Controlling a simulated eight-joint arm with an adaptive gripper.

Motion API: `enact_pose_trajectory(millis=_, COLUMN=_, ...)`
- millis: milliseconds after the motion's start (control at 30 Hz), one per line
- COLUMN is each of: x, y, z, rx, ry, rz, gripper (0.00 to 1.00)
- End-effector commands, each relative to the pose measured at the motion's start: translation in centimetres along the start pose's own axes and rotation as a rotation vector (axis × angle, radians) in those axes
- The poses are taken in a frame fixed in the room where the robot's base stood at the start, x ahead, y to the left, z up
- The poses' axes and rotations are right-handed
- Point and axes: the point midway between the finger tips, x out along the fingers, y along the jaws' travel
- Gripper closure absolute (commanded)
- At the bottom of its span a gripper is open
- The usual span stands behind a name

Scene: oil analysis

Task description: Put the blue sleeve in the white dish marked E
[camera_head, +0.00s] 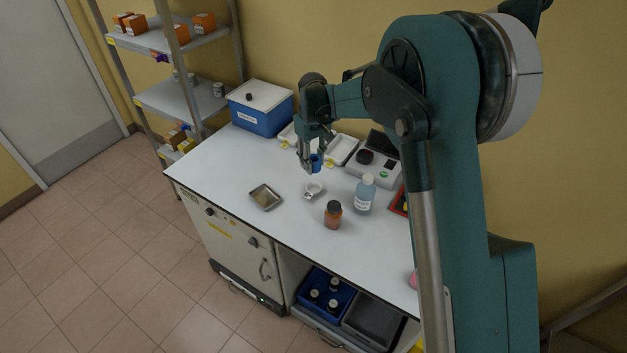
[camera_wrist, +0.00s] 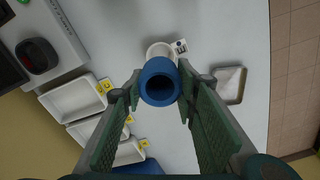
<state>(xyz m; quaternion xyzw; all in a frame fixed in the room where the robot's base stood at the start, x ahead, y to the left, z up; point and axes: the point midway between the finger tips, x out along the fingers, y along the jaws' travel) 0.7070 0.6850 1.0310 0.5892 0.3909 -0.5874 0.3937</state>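The blue sleeve (camera_wrist: 160,82) is a short hollow cylinder between my fingertips, its open end facing the wrist camera. My gripper (camera_wrist: 160,86) is shut on it; both fingers flank it closely. In the head view my gripper (camera_head: 313,160) holds the sleeve (camera_head: 316,163) above the table. Three white dishes with yellow tags stand in a row: one beside the balance (camera_wrist: 74,98), a middle one (camera_wrist: 95,128) and one by the blue box (camera_wrist: 130,153). Their tag letters are too small to read surely. In the head view my gripper partly hides the row.
A small white cup (camera_head: 314,187) with a tag stands below my gripper. A metal tray (camera_head: 265,197), brown bottle (camera_head: 333,215), clear bottle (camera_head: 365,194) and balance (camera_head: 372,170) are nearby. A blue box (camera_head: 260,112) stands at the back left. The table's left front is clear.

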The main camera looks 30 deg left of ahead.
Motion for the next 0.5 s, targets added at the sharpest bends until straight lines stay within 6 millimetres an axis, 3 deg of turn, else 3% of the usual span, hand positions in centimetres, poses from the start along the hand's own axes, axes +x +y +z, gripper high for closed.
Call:
enact_pose_trajectory(millis=233, x=3.4, y=0.0, z=0.0, rx=0.000, ry=0.000, rz=0.000, gripper=0.75)
enact_pose_trajectory(millis=500, x=4.4, y=0.0, z=0.0, rx=0.000, ry=0.000, rz=0.000, gripper=0.75)
